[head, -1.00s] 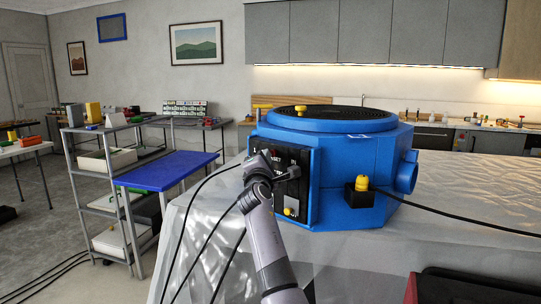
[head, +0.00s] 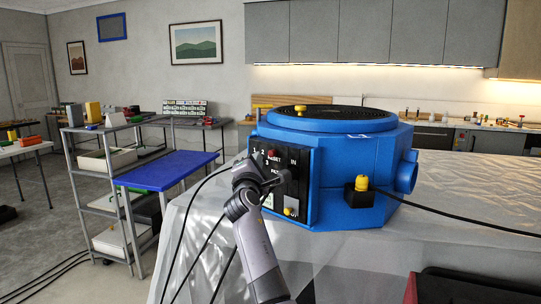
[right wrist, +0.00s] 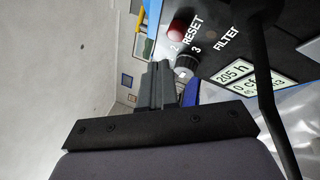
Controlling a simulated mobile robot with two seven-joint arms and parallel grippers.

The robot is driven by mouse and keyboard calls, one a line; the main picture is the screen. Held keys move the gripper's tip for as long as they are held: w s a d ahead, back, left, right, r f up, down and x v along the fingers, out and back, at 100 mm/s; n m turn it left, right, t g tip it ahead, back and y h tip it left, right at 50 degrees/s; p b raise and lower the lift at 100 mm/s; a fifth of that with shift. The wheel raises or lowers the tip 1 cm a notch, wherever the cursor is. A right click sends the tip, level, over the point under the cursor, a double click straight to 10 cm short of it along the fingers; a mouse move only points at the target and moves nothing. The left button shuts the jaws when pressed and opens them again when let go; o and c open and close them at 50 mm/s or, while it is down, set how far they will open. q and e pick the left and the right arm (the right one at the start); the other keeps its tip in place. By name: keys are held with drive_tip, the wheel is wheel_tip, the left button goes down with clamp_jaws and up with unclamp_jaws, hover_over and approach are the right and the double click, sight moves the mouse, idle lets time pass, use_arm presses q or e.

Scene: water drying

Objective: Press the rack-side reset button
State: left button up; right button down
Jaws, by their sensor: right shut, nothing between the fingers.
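A blue machine (head: 345,165) stands on a sheet-covered table, with a black control panel (head: 303,205) on its near left face. The panel carries a red button (head: 271,154) beside the word RESET. In the right wrist view the red button (right wrist: 177,27) lies beyond the fingertips, above a round selector knob (right wrist: 186,64) marked 2 and 3. My right gripper (right wrist: 160,75) is shut and empty, apart from the red button. My left gripper is not in view.
A yellow-topped plug (head: 361,183) with a black cable sits on the machine's front. A grey rack (head: 85,183) and a blue shelf board (head: 165,170) stand at left. Black cables hang beside my right arm. A dark red-edged case (head: 470,287) lies at lower right.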

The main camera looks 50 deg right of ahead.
drive_tip(key=a, duration=0.3)
drive_tip(key=shift+s+a, duration=0.1)
idle(0.9)
